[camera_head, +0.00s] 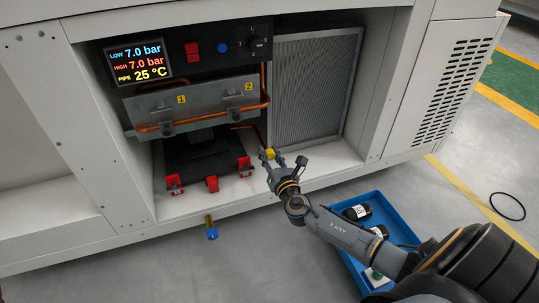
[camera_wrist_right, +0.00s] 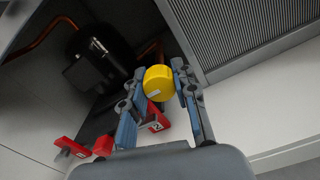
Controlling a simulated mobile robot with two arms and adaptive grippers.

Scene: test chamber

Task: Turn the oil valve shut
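A round yellow knob or cap (camera_head: 270,154) sits at the front of the open machine bay, right of the black unit. In the right wrist view the yellow knob (camera_wrist_right: 158,82) lies between the two fingertips of my right gripper (camera_wrist_right: 160,78). The fingers stand apart on either side of it; firm contact is not clear. My right gripper (camera_head: 271,156) reaches in from the lower right in the head view. A blue knob (camera_head: 212,234) on a brass stem sticks out below the bay's front edge. No label shows which knob is the oil valve. My left gripper is not in view.
A display (camera_head: 139,62) reads LOW 7.0 bar, HIGH 7.0 bar, PIPE 25 °C. Red clamps (camera_head: 212,183) line the black unit's base (camera_wrist_right: 90,70). A filter panel (camera_head: 312,90) stands right of the knob. A blue tray (camera_head: 350,262) with bottles lies on the floor under my right arm.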

